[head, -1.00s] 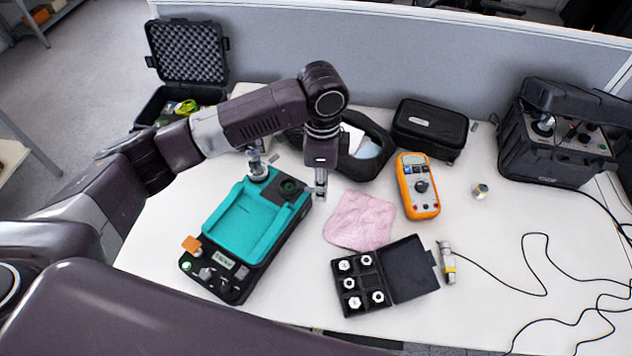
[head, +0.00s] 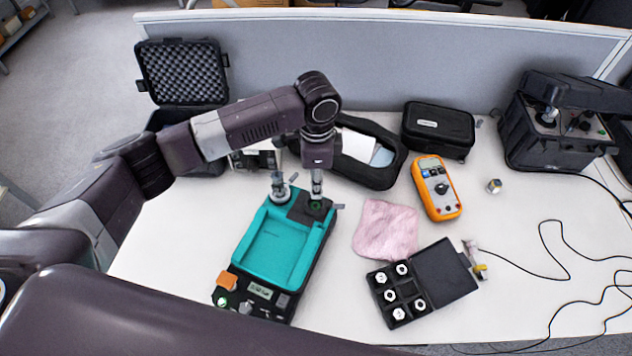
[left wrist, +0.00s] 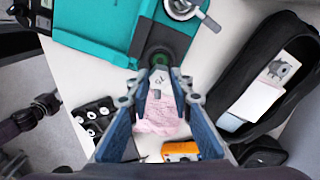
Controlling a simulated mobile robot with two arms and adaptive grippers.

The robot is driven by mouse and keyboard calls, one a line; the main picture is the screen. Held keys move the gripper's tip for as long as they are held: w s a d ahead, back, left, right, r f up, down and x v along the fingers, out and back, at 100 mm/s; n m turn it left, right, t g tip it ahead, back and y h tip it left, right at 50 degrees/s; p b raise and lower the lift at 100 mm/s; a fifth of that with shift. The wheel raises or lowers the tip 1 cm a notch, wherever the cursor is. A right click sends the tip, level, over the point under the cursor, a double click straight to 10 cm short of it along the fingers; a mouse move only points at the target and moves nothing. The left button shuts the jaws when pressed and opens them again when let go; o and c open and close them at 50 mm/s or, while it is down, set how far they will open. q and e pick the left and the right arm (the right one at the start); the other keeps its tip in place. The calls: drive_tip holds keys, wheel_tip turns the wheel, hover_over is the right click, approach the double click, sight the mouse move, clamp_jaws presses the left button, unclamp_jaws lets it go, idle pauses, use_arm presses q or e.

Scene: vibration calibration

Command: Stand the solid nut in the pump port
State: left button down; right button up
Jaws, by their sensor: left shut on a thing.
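My left gripper (head: 317,190) points down over the dark end of the teal and black pump (head: 243,265). It is shut on a small pale piece, apparently the solid nut (left wrist: 159,84), which shows between the blue fingers in the left wrist view. The pump port (head: 316,206), a dark round hole with a green ring, lies just below the fingertips. It also shows past the fingertips in the left wrist view (left wrist: 160,57). Whether the nut touches the port cannot be told. In the left wrist view, a dark arm end at the left may be my right gripper (left wrist: 42,106); its fingers are unclear.
A metal fitting (head: 280,188) stands on the pump left of the port. An open black case (head: 408,289) holds several white nuts. A pink cloth (head: 386,230), an orange multimeter (head: 437,188) and a black pouch (head: 375,165) lie around. Cable runs across the right side.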

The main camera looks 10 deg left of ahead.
sight(316, 205)
use_arm(q)
drive_tip(key=shift+a+f+b, duration=0.1)
drive_tip(key=shift+f+b, duration=0.8)
drive_tip(key=shift+f, duration=0.05)
wheel_tip(316, 205, down, 2)
drive_tip(key=b, duration=0.2)
drive_tip(key=shift+f+b, duration=0.15)
drive_tip(key=shift+b, duration=0.15)
drive_tip(key=shift+f, duration=0.6)
use_arm(e)
drive_tip(key=f, duration=0.2)
drive_tip(key=a+f, duration=0.1)
drive_tip(key=f, duration=0.1)
drive_tip(key=shift+f, duration=0.35)
use_arm(q)
drive_tip(key=shift+f, duration=0.1)
use_arm(e)
drive_tip(key=shift+d, duration=0.15)
use_arm(q)
drive_tip(key=shift+f, duration=0.3)
drive_tip(key=c, duration=1.6)
unclamp_jaws()
use_arm(e)
drive_tip(key=shift+a, duration=0.25)
use_arm(q)
drive_tip(key=shift+r, duration=0.1)
use_arm(e)
drive_tip(key=shift+d, duration=0.15)
